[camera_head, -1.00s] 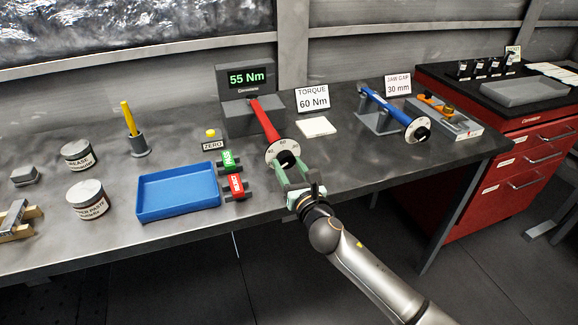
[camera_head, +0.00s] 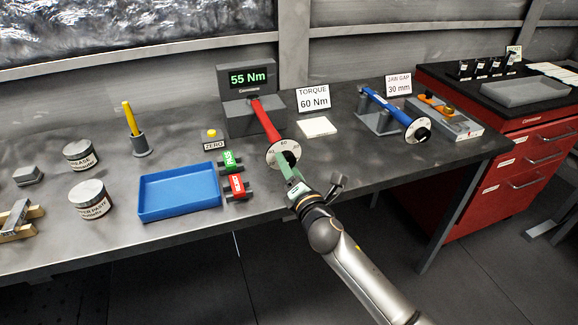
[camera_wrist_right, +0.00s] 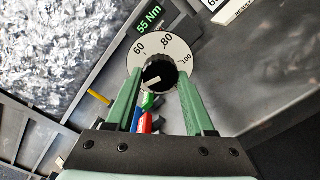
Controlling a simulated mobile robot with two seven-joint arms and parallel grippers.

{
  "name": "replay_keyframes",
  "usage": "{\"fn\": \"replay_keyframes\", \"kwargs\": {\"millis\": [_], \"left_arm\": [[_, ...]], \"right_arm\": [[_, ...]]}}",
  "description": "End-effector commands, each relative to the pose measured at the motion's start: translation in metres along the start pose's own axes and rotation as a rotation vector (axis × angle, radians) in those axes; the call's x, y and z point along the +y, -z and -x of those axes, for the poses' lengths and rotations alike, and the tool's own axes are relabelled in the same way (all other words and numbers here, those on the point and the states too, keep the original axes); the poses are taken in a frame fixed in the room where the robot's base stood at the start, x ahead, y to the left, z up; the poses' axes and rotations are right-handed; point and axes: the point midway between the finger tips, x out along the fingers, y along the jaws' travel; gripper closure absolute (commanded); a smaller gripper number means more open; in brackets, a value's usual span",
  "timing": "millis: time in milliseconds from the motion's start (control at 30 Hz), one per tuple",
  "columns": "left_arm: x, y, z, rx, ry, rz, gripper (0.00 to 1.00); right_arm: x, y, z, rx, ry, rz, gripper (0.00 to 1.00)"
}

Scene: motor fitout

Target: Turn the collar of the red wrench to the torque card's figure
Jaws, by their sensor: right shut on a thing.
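The red wrench (camera_head: 265,120) lies with its far end in the grey tester, whose display (camera_head: 247,77) reads 55 Nm. Its near end has a white scale disc (camera_head: 274,156) and a black collar (camera_wrist_right: 161,72). In the right wrist view the disc (camera_wrist_right: 176,47) shows 60, 80 and 100. My right gripper (camera_head: 288,166) is shut on the collar, with one green finger on each side of it (camera_wrist_right: 160,84). The fingers hide part of the collar in the head view. The torque card (camera_head: 313,98) reads 60 Nm. My left gripper is not in view.
A blue tray (camera_head: 178,192) and green (camera_head: 229,160) and red (camera_head: 237,185) labelled pieces are left of the wrench. A yellow button (camera_head: 211,134) stands by the ZERO label. A blue tool (camera_head: 390,103) with a dial is at right. The bench front edge is under my arm.

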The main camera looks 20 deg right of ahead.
Motion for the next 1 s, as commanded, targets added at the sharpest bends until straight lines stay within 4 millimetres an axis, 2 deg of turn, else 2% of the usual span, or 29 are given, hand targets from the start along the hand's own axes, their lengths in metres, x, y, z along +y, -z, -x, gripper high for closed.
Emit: {"fn": "replay_keyframes", "kwargs": {"millis": [1000], "left_arm": [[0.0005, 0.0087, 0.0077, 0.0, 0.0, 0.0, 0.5]], "right_arm": [[0.0031, -0.0013, 0.0003, 0.0, 0.003, -0.956, 1.0]]}}
